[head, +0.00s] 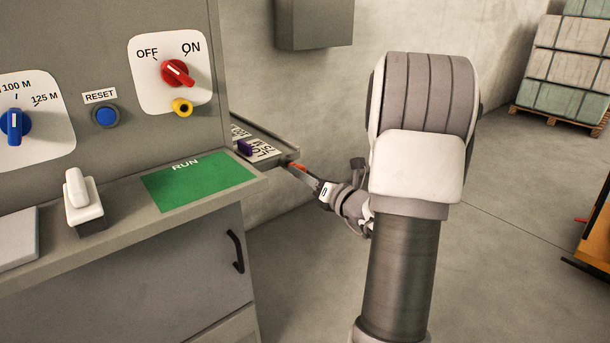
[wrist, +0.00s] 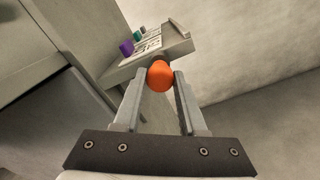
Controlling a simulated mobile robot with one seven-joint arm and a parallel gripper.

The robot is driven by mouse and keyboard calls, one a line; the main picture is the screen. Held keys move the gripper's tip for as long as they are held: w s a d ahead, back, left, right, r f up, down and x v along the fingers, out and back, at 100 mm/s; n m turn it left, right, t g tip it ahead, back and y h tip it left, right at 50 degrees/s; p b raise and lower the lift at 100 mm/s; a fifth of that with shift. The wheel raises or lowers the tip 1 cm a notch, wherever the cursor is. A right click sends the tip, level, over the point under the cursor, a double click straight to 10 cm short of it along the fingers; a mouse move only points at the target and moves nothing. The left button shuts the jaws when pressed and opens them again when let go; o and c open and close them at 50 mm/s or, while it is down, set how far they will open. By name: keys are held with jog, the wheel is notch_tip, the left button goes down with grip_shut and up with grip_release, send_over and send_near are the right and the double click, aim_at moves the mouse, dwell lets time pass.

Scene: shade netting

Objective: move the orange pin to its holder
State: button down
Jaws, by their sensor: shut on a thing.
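The orange pin (wrist: 160,76) is between the fingertips of my gripper (wrist: 159,80) in the wrist view, with the jaws shut on it. In the head view a bit of the orange pin (head: 298,166) shows at the tip of my gripper (head: 303,170), by the outer end of a grey side shelf (head: 282,146). In the wrist view the shelf (wrist: 174,48) lies just beyond the pin. I cannot tell whether the pin touches it. A purple pin (head: 244,147) stands on the shelf next to white labels, one reading 75 M. The orange pin's own holder cannot be made out.
The panel has a red ON/OFF knob (head: 178,72), a blue RESET button (head: 106,116) and a blue knob (head: 14,124). A green RUN mat (head: 198,182) lies on the counter.

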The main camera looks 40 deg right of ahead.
jog(key=shift+w, duration=0.6)
jog(key=shift+c, duration=1.9)
grip_release()
jog(key=shift+s, duration=0.15)
jog(key=s+d+p, duration=0.1)
jog(key=s+p, duration=0.2)
jog(key=s, duration=1.4)
jog(key=shift+d, duration=0.15)
